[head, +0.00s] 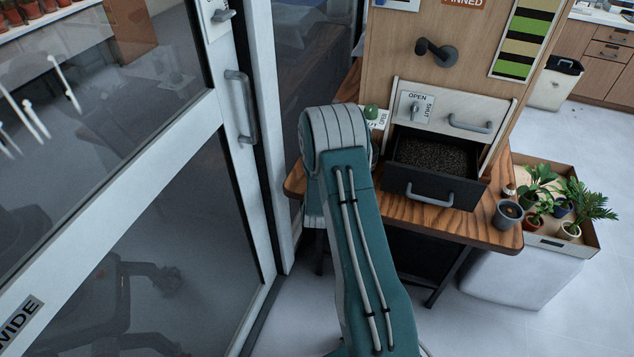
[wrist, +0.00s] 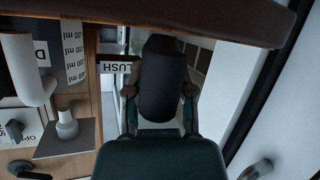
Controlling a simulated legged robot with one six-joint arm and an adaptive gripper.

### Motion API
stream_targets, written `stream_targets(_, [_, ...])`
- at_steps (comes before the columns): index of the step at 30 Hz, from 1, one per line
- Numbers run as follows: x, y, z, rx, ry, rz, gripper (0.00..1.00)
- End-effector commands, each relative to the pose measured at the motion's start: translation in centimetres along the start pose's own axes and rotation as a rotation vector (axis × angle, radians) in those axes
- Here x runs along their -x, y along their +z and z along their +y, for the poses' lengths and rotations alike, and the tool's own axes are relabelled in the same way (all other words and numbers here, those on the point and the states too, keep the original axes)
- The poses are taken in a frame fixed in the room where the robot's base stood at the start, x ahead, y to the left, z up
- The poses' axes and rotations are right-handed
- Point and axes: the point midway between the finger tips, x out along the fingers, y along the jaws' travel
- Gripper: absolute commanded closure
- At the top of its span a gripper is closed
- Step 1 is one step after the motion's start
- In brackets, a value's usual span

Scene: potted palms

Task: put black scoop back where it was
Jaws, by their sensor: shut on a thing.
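In the wrist view my gripper (wrist: 160,92) is shut on the black scoop (wrist: 163,80). The scoop shows as a dark, rounded body between the two fingers, and I cannot tell which part of it faces the camera. In the head view my bent arm hides both the gripper and the scoop. A dark peg-like fitting (head: 436,51) sticks out of the wooden panel (head: 397,52), with nothing hanging on it. Below it, an open drawer (head: 432,196) holds dark granules.
A lever plate (head: 415,106) marked OPEN and SHUT sits above the drawer. A grey pot (head: 508,215) stands near the wooden bench's right edge, beside a tray (head: 548,244) of potted plants. A glass door (head: 243,110) is close on the left.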

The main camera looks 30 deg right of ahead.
Motion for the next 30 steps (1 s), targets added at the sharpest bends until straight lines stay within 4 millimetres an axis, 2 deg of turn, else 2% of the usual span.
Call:
stream_targets(22, [-0.39, 0.96, -0.20, 0.000, 0.000, -0.001, 1.00])
stream_targets(23, [-0.38, 0.91, -0.19, 0.000, 0.000, 0.000, 0.54])
stream_targets(24, [-0.38, 0.90, -0.19, 0.000, 0.000, 0.000, 0.36])
stream_targets(25, [-0.37, 0.90, -0.19, 0.000, 0.000, 0.000, 0.27])
stream_targets(30, [-0.37, 0.89, -0.19, 0.000, 0.000, 0.000, 0.27])
